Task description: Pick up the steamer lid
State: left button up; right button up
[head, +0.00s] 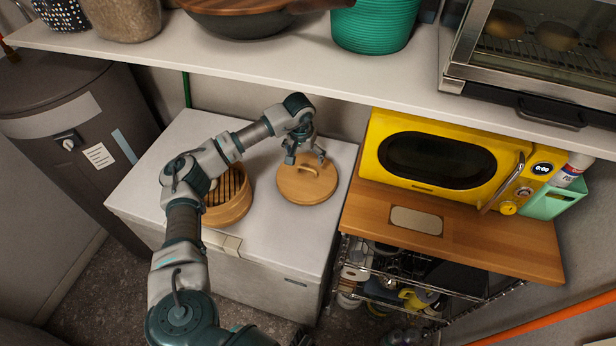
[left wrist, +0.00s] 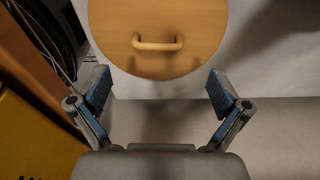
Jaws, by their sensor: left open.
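The steamer lid (head: 307,184) is a round, light wooden disc with a bar handle. It lies on the white chest top (head: 290,240). The wooden steamer basket (head: 228,200) stands to its left, partly hidden by my left arm. My left gripper (head: 306,158) is open and empty over the far part of the lid in the head view. In the left wrist view the lid (left wrist: 157,30) and its handle (left wrist: 157,43) lie beyond the open fingers (left wrist: 158,92), with no finger visibly touching the handle. My right gripper is not clearly seen.
A white shelf (head: 270,65) runs above the chest, holding a pan (head: 245,22), a teal basket (head: 375,25) and a toaster oven (head: 540,50). A yellow microwave (head: 440,155) stands on a wooden cart top (head: 480,245) to the right. The chest's front right is clear.

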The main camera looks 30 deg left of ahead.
aim_at(306, 169)
pick_arm(q)
jog(key=f, duration=0.3)
jog(key=shift+w+f, duration=0.1)
jog(key=shift+w, duration=0.25)
jog(key=f, duration=0.5)
jog(key=shift+w+p, duration=0.3)
jog(key=shift+p, duration=0.1)
jog(key=c, duration=1.2)
pick_arm(e)
jog(key=shift+s+d+f, duration=0.1)
jog(key=shift+s+d, duration=0.05)
jog(key=shift+s, duration=0.4)
jog(key=shift+s+d+f, duration=0.1)
jog(key=shift+s, duration=0.45)
